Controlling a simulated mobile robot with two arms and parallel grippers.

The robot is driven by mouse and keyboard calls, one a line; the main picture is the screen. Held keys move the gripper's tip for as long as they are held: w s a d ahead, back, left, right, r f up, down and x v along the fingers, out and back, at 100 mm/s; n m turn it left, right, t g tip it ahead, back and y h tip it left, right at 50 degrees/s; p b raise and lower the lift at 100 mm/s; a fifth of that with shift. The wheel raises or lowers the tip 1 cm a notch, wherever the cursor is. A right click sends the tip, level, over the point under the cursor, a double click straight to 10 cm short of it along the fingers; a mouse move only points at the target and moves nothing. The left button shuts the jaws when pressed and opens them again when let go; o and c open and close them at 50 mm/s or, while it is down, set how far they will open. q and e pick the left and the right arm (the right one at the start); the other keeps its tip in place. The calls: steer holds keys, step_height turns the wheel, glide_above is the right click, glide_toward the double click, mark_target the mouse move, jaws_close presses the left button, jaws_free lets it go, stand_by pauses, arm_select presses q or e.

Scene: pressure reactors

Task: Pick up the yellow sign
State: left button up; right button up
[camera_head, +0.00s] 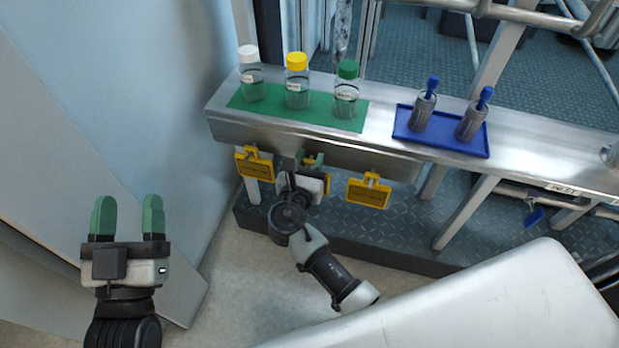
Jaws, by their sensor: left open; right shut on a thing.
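Yellow signs hang along the front of the metal shelf. One yellow sign (255,166) hangs at the left and another (368,193) at the right. A middle yellow sign (327,184) is mostly hidden behind my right gripper (313,161), with only a yellow edge showing. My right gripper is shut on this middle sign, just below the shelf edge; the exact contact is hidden. My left gripper (128,217) is open and empty, pointing up, well left of the shelf.
On the shelf (385,148), a green mat (275,113) holds bottles with white (251,73), yellow (297,80) and green (346,89) caps. A blue tray (445,140) holds two grey cylinders with blue tops. A pale wall is at the left; metal rails stand behind.

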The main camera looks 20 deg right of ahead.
jaws_close()
steer(key=shift+r, duration=0.1)
steer(key=shift+r+p, duration=0.35)
steer(key=shift+r, duration=0.1)
arm_select(q)
step_height(320, 180, down, 12)
steer(key=s+a+g+y+p, duration=0.2)
steer(key=a+g+y+p, duration=0.1)
steer(key=g, duration=0.7)
steer(key=shift+s+r+g+y, duration=0.15)
steer(key=shift+s+g+y, duration=0.15)
steer(key=shift+g+y, duration=0.1)
arm_select(e)
steer(key=v, duration=1.8)
steer(key=shift+r, duration=0.2)
